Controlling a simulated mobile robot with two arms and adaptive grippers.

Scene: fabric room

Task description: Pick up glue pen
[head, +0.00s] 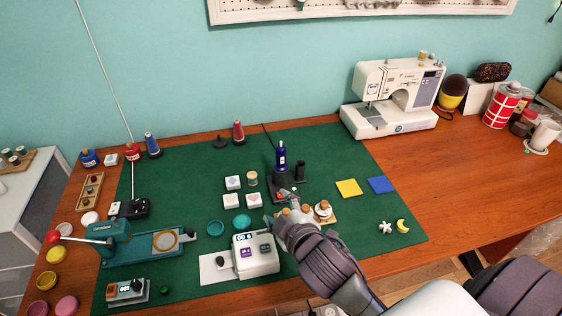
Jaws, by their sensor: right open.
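A dark blue pen-like tool with a pale tip, likely the glue pen (281,158), stands upright in a small dark stand (279,184) near the middle of the green mat (330,160). My right gripper (284,198) reaches in from the lower right. It is open, just in front of and below the stand, and looks apart from the pen. The arm hides part of the mat and of a wooden base (329,218) with small round items. My left gripper is not in view.
A white device with small screens (255,255) stands just left of my right arm. White square blocks (232,182) lie left of the stand. Yellow (349,188) and blue (382,185) squares lie to its right. A white sewing machine (395,95) stands at the back right.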

